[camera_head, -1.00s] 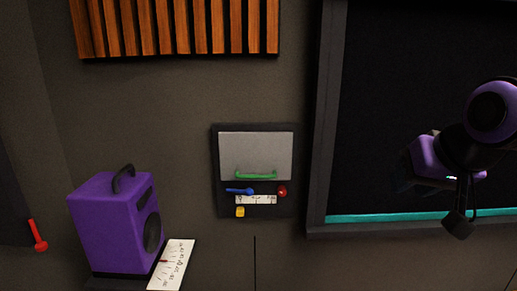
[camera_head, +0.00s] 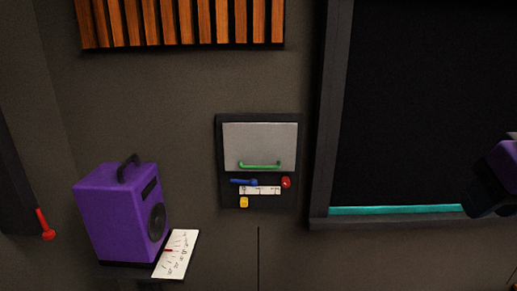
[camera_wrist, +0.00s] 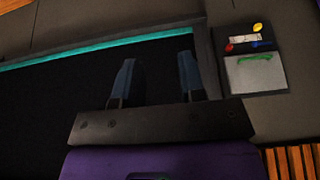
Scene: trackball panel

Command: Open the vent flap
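The vent flap (camera_head: 260,143) is a light grey plate in the upper part of a dark wall panel (camera_head: 228,196). It lies flat and looks closed. A green bar handle (camera_head: 260,166) runs along its lower edge. In the wrist view the flap (camera_wrist: 255,75) and green handle (camera_wrist: 255,57) appear upside down at the upper right. My gripper (camera_wrist: 156,62) is open and empty, its two fingers apart in front of the dark screen, well away from the flap. In the head view only part of my arm shows at the right edge.
Below the flap are a blue lever (camera_head: 243,182), a red knob (camera_head: 286,182), a white scale (camera_head: 262,190) and a yellow button (camera_head: 243,202). A purple speaker (camera_head: 115,215) stands left. A framed dark screen (camera_head: 420,110) is right.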

